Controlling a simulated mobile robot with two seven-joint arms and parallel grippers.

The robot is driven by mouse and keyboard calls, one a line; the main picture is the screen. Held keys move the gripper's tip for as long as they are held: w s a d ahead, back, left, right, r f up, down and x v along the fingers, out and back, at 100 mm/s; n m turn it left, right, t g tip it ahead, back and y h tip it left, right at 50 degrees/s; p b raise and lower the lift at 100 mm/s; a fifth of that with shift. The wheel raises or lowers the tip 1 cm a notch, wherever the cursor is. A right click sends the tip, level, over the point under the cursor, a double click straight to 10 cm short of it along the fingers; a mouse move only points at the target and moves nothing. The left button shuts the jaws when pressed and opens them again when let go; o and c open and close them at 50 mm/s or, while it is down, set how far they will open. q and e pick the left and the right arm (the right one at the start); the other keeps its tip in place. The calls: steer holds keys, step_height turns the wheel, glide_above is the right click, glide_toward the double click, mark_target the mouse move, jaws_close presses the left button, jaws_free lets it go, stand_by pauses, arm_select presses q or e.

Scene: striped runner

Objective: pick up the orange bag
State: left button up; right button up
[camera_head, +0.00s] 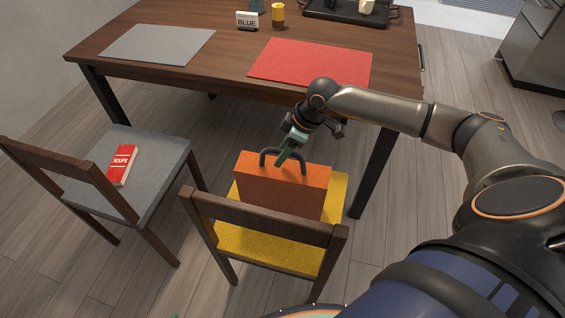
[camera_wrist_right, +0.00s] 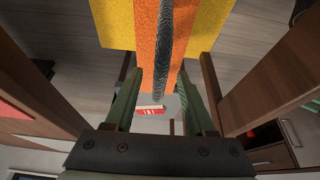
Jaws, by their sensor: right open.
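The orange bag (camera_head: 283,190) stands upright on the yellow seat of a chair (camera_head: 337,205), behind the chair's dark backrest. Its dark arched handle (camera_head: 268,152) rises from the top. My right gripper (camera_head: 284,160) is at the handle, pointing down. In the right wrist view its green fingers (camera_wrist_right: 160,88) are spread apart. There the handle (camera_wrist_right: 165,45) runs between them, with the orange bag top (camera_wrist_right: 145,35) beneath. I cannot tell whether a finger touches the handle. My left gripper is not in view.
A grey-seated chair (camera_head: 160,157) with a red book (camera_head: 122,166) stands at left. Table legs are near my right arm.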

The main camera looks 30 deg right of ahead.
steer(key=shift+w+a+f, duration=0.1)
steer(key=shift+w+f, duration=0.05)
steer(key=shift+f, duration=0.15)
jaws_close()
stand_by(1.1)
steer(key=shift+r, duration=0.2)
